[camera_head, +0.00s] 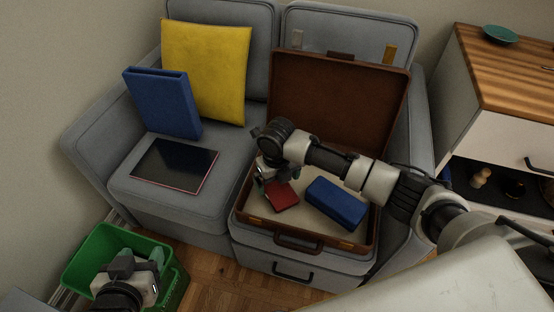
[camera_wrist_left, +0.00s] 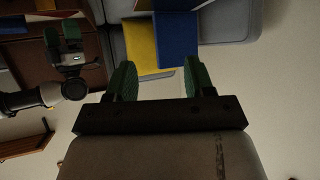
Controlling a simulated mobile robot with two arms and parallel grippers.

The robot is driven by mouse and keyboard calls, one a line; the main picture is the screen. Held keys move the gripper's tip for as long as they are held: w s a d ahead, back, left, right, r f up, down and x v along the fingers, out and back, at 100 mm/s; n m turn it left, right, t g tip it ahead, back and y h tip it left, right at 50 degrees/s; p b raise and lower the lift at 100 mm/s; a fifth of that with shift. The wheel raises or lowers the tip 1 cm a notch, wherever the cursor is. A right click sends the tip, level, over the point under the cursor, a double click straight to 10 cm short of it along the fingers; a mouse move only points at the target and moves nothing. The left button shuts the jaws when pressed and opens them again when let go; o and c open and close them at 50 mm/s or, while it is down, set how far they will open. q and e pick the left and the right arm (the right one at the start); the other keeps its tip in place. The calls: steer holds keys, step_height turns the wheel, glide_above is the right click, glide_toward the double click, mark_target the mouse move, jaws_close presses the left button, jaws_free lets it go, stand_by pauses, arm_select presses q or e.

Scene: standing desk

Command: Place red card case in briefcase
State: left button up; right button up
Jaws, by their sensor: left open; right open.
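The open brown briefcase (camera_head: 375,240) rests on the right seat of the grey sofa, its lid leaning back. The red card case (camera_head: 284,198) lies in its lower shell, at the left front. My right gripper (camera_head: 272,178) is open, just behind and above the card case, over the briefcase's left side. I cannot tell whether it touches the case. It also shows in the left wrist view (camera_wrist_left: 66,40). My left gripper (camera_head: 140,268) is open and empty in front of the sofa, over the green crate; its two fingers show in the left wrist view (camera_wrist_left: 161,80).
A blue case (camera_head: 335,203) lies in the briefcase, right of the red one. A dark tablet-like thing (camera_head: 174,165), a blue binder (camera_head: 163,104) and a yellow cushion (camera_head: 207,70) are on the left seat. A green crate (camera_head: 90,252) stands on the floor; a wooden-topped cabinet (camera_head: 515,75) is at right.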

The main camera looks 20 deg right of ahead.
mark_target(277, 189)
step_height(277, 189, up, 7)
steer(key=p, duration=0.2)
steer(key=s+a+f+m+t+y, duration=0.1)
steer(key=s+a+m+y, duration=0.15)
steer(key=s+m, duration=0.5)
steer(key=s+a+f+m+t+y, duration=0.1)
steer(key=s+a+f+m, duration=0.1)
steer(key=s+a+m, duration=0.35)
arm_select(q)
steer(key=s+a+f+g+y, duration=0.1)
steer(key=s+a+f+g, duration=0.2)
steer(key=s+g, duration=0.3)
steer(key=shift+s+f+g+y, duration=0.3)
steer(key=shift+s+f, duration=0.15)
steer(key=shift+s, duration=0.5)
arm_select(e)
steer(key=s+d+r+m+t+h, duration=0.2)
steer(key=s+d+m, duration=1)
steer(key=m, duration=1.1)
steer(key=shift+d+r+t+h, duration=0.4)
steer(key=shift+d+t+h, duration=0.1)
steer(key=shift+d, duration=0.25)
